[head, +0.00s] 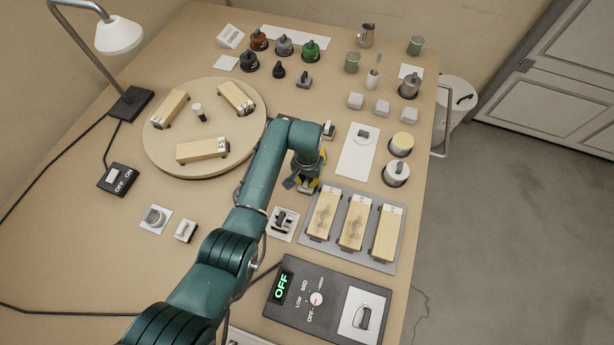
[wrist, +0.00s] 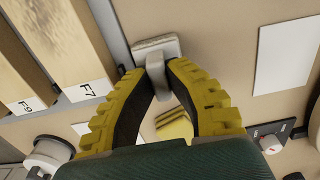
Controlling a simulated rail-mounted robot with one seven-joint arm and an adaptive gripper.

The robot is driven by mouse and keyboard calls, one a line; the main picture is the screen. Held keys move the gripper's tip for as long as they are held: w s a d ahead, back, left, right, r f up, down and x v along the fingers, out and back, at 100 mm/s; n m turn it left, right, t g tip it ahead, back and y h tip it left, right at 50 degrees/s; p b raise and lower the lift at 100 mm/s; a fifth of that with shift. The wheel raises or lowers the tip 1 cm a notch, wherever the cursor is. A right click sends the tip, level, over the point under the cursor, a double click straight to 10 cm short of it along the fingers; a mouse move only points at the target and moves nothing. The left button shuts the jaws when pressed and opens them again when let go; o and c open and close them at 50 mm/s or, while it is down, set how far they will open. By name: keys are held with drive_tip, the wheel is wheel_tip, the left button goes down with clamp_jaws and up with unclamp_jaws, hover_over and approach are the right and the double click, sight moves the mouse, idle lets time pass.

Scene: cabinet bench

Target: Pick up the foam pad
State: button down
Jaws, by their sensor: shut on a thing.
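My gripper (head: 306,186) is low over the bench, just left of the grey tray, in the head view. In the wrist view my gripper (wrist: 157,75) has its yellow ridged fingers closed on the upright grip of a small pale grey pad (wrist: 168,46). This looks like the foam pad. Its wider flat part lies beyond the fingertips. I cannot tell whether it touches the bench. In the head view my gripper hides it.
Wooden blocks (head: 355,222) lie on the grey tray (head: 307,246), close beside my gripper. A round board (head: 165,150) with more blocks is to the left. A white card (head: 358,150) lies behind. The black control box (head: 290,322) is in front.

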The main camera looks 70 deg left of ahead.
sight(307, 180)
wheel_tip(307, 180, up, 10)
drive_tip(key=p, duration=0.3)
idle(0.6)
